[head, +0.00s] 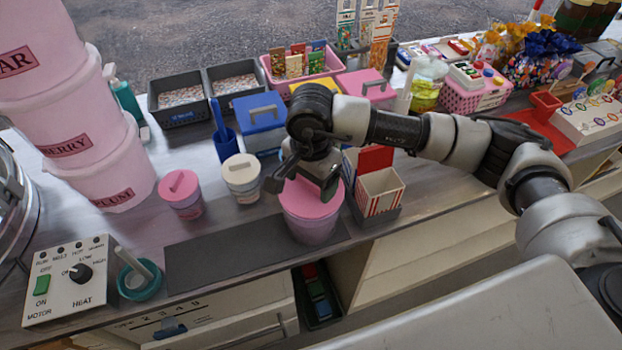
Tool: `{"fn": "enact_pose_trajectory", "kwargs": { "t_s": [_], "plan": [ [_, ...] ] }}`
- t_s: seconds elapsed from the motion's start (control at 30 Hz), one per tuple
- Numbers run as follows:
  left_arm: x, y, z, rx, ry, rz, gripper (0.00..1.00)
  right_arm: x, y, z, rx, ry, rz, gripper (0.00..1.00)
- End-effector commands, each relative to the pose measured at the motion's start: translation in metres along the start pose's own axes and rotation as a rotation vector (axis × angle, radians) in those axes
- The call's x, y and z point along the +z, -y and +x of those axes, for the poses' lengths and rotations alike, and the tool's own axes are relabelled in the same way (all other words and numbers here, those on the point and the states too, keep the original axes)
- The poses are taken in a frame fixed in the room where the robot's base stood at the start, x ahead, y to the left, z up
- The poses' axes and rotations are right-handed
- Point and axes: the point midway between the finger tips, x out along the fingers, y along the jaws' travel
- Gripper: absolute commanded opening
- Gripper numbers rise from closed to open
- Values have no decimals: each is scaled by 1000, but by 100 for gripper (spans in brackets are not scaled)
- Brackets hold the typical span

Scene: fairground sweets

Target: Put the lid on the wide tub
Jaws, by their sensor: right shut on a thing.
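The wide tub (311,230) is pale pink and stands on the counter near its front edge, right of centre. The pink lid (312,205) is over the tub's mouth and looks roughly level. I cannot tell whether it is fully seated. My right gripper (302,187) reaches down from above and is shut on the lid; its fingers and wrist hide the grip point and the lid's far side. My left gripper is not in view.
A small pink-lidded tub (181,195) and a cream-lidded tub (241,179) stand to the left. A red-striped box (380,193) is close on the right. A dark mat (220,255) lies clear to the left. A heat control box (68,282) is at far left.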

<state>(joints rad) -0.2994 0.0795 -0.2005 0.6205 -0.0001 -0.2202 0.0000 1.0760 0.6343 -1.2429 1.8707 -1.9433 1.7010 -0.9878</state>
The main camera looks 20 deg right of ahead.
Motion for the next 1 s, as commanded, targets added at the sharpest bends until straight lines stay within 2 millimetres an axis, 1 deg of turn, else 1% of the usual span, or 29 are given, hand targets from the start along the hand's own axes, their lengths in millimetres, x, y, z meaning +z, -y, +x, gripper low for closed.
{"fn": "enact_pose_trajectory", "kwargs": {
  "t_s": [0.57,1.0],
  "plan": [
    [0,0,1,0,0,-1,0,0,0,0,0,0,0,56],
    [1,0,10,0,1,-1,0,0,0,1,-1,0,1,56]
  ]
}}
